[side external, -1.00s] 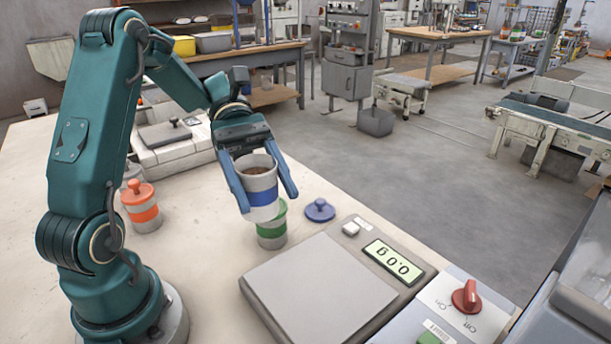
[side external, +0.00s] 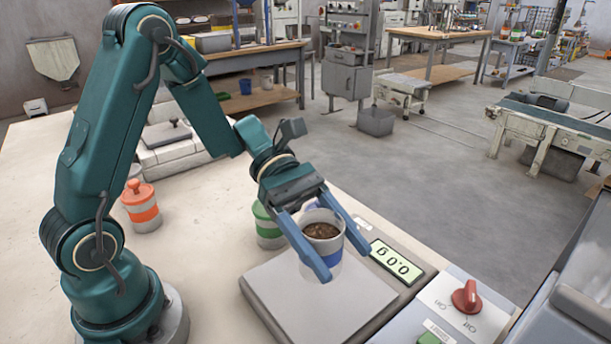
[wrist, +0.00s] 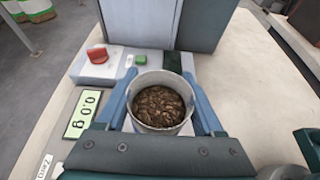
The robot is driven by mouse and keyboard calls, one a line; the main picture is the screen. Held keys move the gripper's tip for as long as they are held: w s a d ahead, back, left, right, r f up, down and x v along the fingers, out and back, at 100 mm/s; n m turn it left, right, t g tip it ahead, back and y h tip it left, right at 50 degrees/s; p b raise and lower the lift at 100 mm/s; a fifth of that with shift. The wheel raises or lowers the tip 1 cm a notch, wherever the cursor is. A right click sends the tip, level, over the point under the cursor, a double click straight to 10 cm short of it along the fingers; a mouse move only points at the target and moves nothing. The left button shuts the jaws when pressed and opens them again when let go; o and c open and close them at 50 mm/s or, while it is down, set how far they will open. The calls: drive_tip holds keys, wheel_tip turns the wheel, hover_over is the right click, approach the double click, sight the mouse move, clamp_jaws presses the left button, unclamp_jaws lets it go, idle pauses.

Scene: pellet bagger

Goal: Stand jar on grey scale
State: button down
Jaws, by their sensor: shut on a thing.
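The jar (side external: 322,232) is an open white cup with a blue band, filled with brown pellets. My gripper (side external: 340,262) is shut on the jar, one blue finger on each side, and holds it upright over the grey scale (side external: 290,310). The jar's base is partly hidden by a finger, and I cannot tell whether it touches the plate. The scale display (side external: 397,262) reads 0.0 g. In the wrist view the jar (wrist: 160,103) sits between the fingers with its pellets showing.
A green-banded jar (side external: 268,230) stands behind the scale, partly hidden by my gripper. An orange-banded lidded jar (side external: 141,207) stands further left. A switch box with a red knob (side external: 467,297) is right of the scale. The table's left front is clear.

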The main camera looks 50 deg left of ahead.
sight(332, 268)
drive_tip(key=shift+f, duration=2)
drive_tip(key=shift+f, duration=0.1)
unclamp_jaws()
